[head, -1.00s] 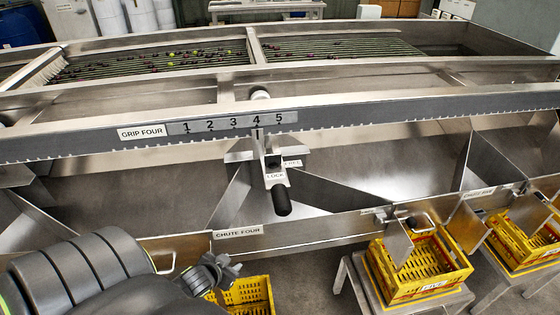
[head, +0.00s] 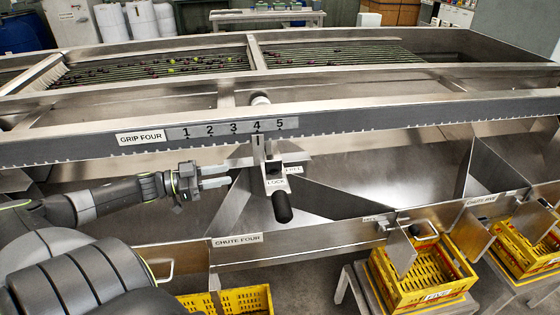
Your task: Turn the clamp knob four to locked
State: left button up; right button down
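The clamp of grip four hangs from the numbered rail, with its pointer under the 4. Its metal bracket (head: 258,148) carries a small plate with a LOCK label (head: 276,182) and a FREE label (head: 293,169) at its right. A black rounded handle (head: 282,207) points down below the LOCK label. A small dark part shows at the plate's top; I cannot tell its shape. My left gripper (head: 229,176) is left of the clamp, its two pale fingers pointing right at it with a gap between them. It holds nothing and appears apart from the handle. My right gripper is not in view.
The toothed rail (head: 400,134) with its number scale (head: 222,129) runs across above the clamp. Slanted metal chute walls (head: 335,195) lie behind and right. The CHUTE FOUR beam (head: 300,237) runs below. Yellow crates (head: 425,267) stand beneath the chutes.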

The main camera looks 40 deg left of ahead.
pick_arm(q)
notch_tip(320, 180, up, 2)
jog(key=m+h, duration=0.1)
jog(key=g, duration=0.1)
send_near(280, 160)
jog(key=shift+h, duration=0.4)
jog(key=x, duration=1)
jog(key=shift+w+a+f, duration=0.1)
jog(key=shift+w+f, duration=0.05)
jog(key=shift+f, duration=0.2)
grip_shut()
